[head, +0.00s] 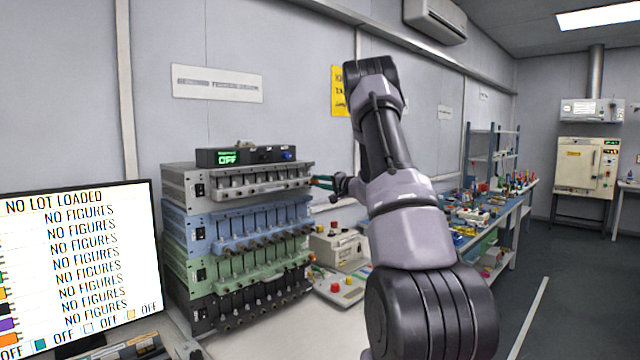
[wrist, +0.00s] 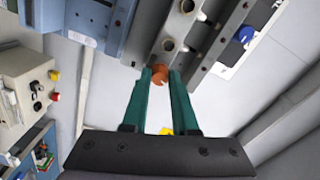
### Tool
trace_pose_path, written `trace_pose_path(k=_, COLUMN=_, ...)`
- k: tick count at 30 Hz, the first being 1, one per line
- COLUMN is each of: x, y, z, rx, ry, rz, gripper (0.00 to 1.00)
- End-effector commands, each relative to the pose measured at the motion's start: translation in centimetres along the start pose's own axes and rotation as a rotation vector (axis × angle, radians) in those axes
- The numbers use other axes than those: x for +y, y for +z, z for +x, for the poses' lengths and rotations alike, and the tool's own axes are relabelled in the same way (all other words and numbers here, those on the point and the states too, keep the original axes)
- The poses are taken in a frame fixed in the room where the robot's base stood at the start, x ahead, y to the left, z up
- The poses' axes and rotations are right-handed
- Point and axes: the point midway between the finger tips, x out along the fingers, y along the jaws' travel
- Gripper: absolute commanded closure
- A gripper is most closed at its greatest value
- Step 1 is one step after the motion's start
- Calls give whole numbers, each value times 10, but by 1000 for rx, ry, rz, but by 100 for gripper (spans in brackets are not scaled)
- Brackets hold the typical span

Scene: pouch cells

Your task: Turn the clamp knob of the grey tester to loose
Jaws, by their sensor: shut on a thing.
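The grey tester (head: 190,185) is the top unit of a stack of testers. In the wrist view its grey front (wrist: 190,25) fills the top middle. My gripper (head: 318,182) is at the right end of the grey tester's front in the head view. In the wrist view its two teal fingers (wrist: 160,78) are shut on a small orange-brown clamp knob (wrist: 160,72) at the edge of the grey front. The fingertips cover its sides. I cannot tell the knob's setting.
Below the grey tester are a blue tester (head: 185,232), a green tester (head: 185,268) and a black one (head: 200,312). A black box (head: 207,158) with a green OFF display and a blue knob (wrist: 243,34) sits on top. A monitor (head: 90,250) stands at left.

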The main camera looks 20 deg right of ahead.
Motion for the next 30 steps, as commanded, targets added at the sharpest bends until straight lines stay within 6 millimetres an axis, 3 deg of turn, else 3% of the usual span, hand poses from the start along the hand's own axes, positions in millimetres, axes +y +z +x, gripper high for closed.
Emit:
trace_pose_path(k=12, x=2, y=0, z=-1, rx=0, ry=3, rz=-205, gripper=100)
trace_pose_path(k=29, x=2, y=0, z=-1, rx=0, ry=3, rz=-238, gripper=100)
trace_pose_path(k=30, x=2, y=0, z=-1, rx=0, ry=3, rz=-238, gripper=69)
